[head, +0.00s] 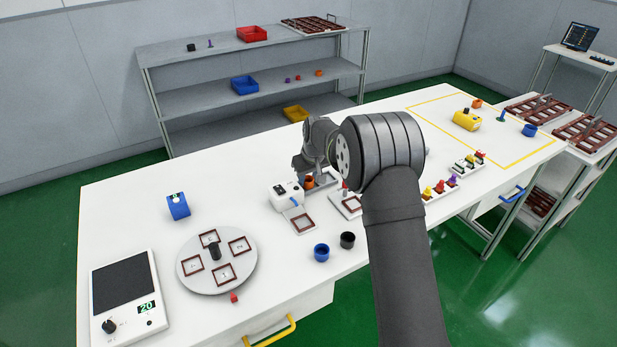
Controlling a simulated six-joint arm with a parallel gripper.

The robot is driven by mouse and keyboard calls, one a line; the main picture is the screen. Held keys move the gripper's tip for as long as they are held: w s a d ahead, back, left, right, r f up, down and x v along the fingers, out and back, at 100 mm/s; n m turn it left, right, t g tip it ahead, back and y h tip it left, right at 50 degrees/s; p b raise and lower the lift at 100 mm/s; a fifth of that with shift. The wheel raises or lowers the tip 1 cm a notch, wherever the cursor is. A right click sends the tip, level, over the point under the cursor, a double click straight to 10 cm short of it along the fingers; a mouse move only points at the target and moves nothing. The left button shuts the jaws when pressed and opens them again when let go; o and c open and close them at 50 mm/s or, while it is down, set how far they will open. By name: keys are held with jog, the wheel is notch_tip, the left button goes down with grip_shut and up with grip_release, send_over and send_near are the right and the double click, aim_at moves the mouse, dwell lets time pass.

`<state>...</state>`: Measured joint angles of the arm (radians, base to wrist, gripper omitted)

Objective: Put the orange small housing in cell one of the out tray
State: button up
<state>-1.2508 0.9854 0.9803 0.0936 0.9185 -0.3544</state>
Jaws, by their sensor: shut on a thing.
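My gripper (308,170) is above the middle of the white bench, partly hidden behind my own arm. It is shut on an orange housing (309,183), which shows just below it, close to a small white machine (286,195). I cannot tell whether the housing touches anything beneath. Brown compartment trays (535,109) stand on the side table at the right, and another tray (312,26) is on the top shelf. No label shows which is the out tray, and cell numbers cannot be read.
Blue and black cups (347,240) stand near the front edge. A round turntable (217,263) and a scale (125,295) are at the left. A yellow item (467,120) lies inside a yellow outline at the right.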

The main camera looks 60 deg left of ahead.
jog(key=shift+f, duration=0.15)
jog(key=o, duration=0.7)
jog(key=shift+o, duration=0.2)
jog(key=v, duration=1.2)
jog(key=shift+r, duration=0.2)
jog(key=shift+f, duration=0.15)
jog(key=x, duration=1.1)
jog(key=shift+f, duration=0.25)
jog(key=shift+a, duration=0.2)
jog(key=shift+r, duration=1.65)
